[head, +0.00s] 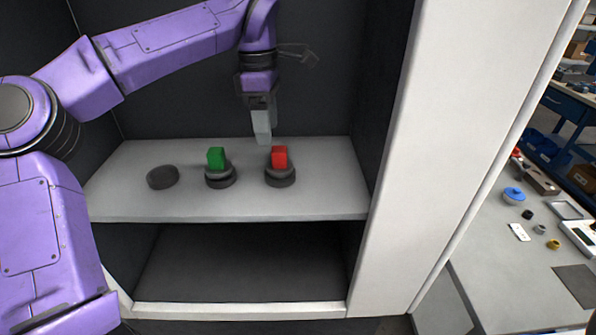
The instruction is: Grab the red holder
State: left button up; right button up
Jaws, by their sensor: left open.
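The red holder (279,157) is a small upright red block on a dark round base (280,178), standing on the right part of the white shelf. My left gripper (263,138) points down just above and slightly left of the red holder, apart from it as far as I can see. It is open and holds nothing visible; its fingers overlap in this view. A green holder (216,158) on a similar dark round base stands to the left. My right gripper is not in view.
A bare dark disc (162,177) lies at the shelf's left. The white shelf (320,195) sits in a dark cabinet with a white right side wall (425,150). Below is an empty compartment (235,262). A workbench (510,275) with small items stands outside at right.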

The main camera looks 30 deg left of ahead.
aim_at(279, 149)
pick_arm(q)
jog(key=shift+n+t+h, duration=0.4)
jog(key=shift+n+t, duration=0.2)
jog(key=w+f, duration=0.1)
jog(key=f, duration=0.1)
jog(key=w+f, duration=0.1)
jog(key=f, duration=0.2)
jog(key=w+f, duration=0.1)
jog(key=f, duration=0.2)
jog(key=shift+d, duration=0.35)
jog(key=shift+r, duration=0.1)
grip_shut()
